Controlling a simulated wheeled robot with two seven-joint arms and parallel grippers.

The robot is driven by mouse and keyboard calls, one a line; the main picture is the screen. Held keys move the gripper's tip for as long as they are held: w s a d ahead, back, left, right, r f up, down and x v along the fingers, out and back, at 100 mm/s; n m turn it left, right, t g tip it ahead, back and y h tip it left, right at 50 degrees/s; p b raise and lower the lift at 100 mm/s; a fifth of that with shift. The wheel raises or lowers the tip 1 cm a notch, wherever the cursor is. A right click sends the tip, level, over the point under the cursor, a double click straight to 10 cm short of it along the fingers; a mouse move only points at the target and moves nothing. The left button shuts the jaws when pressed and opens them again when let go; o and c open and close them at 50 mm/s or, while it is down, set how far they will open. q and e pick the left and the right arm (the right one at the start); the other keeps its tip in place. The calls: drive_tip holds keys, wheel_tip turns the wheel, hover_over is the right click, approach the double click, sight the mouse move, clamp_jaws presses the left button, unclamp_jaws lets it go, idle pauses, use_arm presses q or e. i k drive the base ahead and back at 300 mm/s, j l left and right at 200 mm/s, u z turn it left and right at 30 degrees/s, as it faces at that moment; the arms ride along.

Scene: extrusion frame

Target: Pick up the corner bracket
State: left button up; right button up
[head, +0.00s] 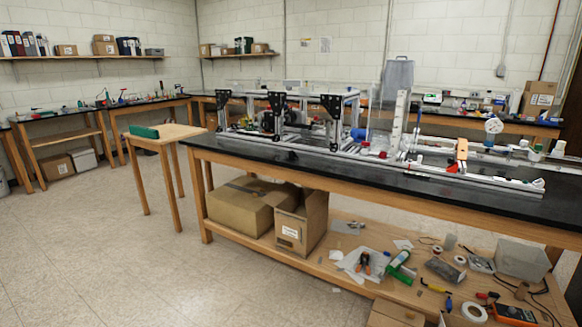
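I cannot pick out a loose corner bracket for certain at this distance. Black triangular bracket-like pieces sit at the upper corners of the metal extrusion frame (352,99): a left one (222,97), a middle one (275,101) and a right one (331,106). The frame stands on the long black-topped bench (400,178). A green box-like item (145,132) sits on the small wooden table (175,131) left of the bench. Neither of my grippers shows in the head view.
Long rails and small parts cover much of the bench top; its front strip is mostly clear. Open floor (90,250) lies left of the bench. More benches line the walls.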

sight(292, 155)
drive_tip(key=i+j+z, duration=0.2)
drive_tip(key=i, duration=0.7)
